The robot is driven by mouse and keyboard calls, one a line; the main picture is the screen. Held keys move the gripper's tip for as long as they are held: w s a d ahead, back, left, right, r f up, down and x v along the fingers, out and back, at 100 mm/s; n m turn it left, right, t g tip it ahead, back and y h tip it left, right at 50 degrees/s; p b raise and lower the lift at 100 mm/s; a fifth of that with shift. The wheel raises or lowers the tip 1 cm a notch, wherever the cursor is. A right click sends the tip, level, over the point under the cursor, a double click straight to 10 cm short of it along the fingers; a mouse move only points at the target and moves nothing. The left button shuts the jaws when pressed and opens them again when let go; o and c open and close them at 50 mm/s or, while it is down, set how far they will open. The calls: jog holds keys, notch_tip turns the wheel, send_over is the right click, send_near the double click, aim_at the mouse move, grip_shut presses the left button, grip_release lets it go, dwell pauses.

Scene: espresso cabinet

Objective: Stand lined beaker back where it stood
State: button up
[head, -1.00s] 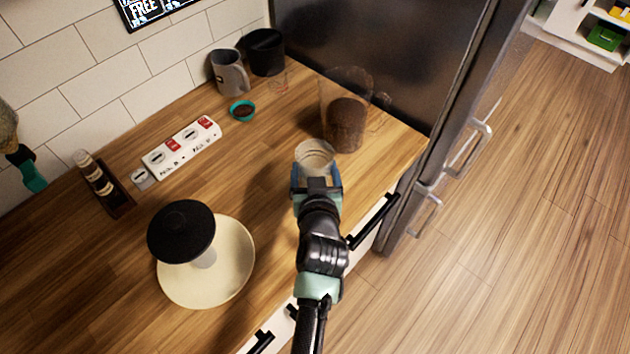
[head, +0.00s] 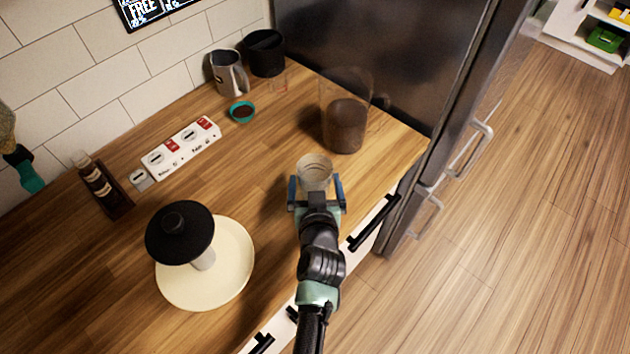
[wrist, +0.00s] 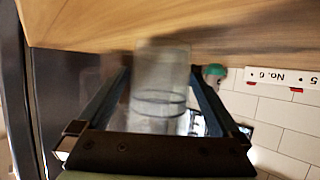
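The lined beaker (head: 314,170) is a small clear cup near the front right edge of the wooden counter. It looks upright and seems to stand on the wood. My gripper (head: 316,181) is open, with one blue finger on each side of the beaker and gaps between. In the wrist view the beaker (wrist: 160,90) shows dark rings around it and lies between the spread fingers (wrist: 160,75). Its base contact is hard to make out there.
A large clear jug (head: 345,125) with dark contents stands just behind the beaker. A white switch strip (head: 180,148), teal bowl (head: 242,111) and grey mug (head: 229,72) are farther back. A dark fridge side closes the right.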

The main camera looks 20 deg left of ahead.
jog(key=shift+r, duration=0.25)
jog(key=shift+s+d, duration=0.1)
jog(key=shift+s, duration=0.15)
jog(key=b+v, duration=0.1)
jog(key=v, duration=1)
jog(key=shift+s+r, duration=0.15)
jog(key=shift+r, duration=0.05)
